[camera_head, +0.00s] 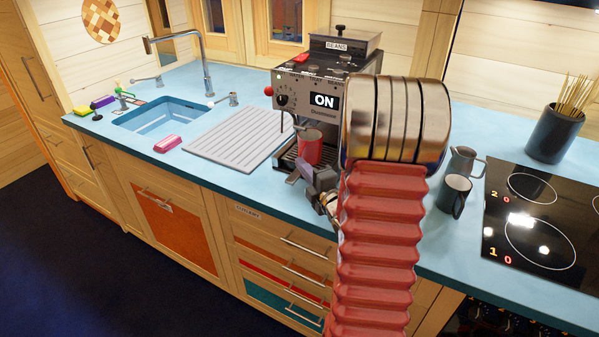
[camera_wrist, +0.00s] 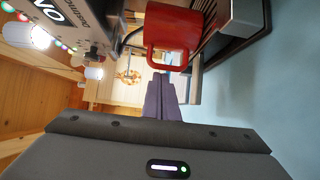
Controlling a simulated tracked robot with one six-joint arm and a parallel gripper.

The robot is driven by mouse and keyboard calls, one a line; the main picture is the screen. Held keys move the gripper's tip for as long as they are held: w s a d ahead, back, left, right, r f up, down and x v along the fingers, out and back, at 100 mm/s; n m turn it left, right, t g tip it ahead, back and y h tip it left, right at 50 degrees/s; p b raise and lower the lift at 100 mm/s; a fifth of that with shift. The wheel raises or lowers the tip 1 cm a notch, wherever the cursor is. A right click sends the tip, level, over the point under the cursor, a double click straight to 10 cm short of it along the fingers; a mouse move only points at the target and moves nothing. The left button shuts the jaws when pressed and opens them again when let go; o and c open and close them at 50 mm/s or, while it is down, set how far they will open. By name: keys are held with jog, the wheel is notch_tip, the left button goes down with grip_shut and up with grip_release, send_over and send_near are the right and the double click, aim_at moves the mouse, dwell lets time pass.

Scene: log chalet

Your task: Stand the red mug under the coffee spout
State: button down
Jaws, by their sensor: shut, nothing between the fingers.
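The red mug (camera_head: 309,148) stands upright on the drip tray (camera_head: 287,166) of the coffee machine (camera_head: 330,72), below its front panel. The spout itself is not clearly visible, so I cannot tell how exactly the mug lines up with it. In the wrist view, which is turned sideways, the red mug (camera_wrist: 172,30) has its handle towards me. My gripper (camera_head: 304,170) is just in front of the mug, low by the tray. Its purple fingers (camera_wrist: 160,82) are shut together and empty, close to the handle; they appear apart from it.
A grey ribbed drainboard (camera_head: 235,135) and a blue sink (camera_head: 160,116) lie to the left. A dark mug (camera_head: 454,194), a grey jug (camera_head: 464,162) and a black hob (camera_head: 540,225) are to the right. My arm hides part of the counter.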

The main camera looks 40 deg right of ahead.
aim_at(307, 160)
jog(key=shift+w+d, duration=0.1)
jog(key=shift+d, duration=0.35)
jog(key=shift+w+d, duration=0.3)
jog(key=shift+d, duration=0.25)
jog(key=shift+w+d, duration=0.3)
jog(key=shift+d, duration=0.25)
jog(key=shift+a, duration=0.15)
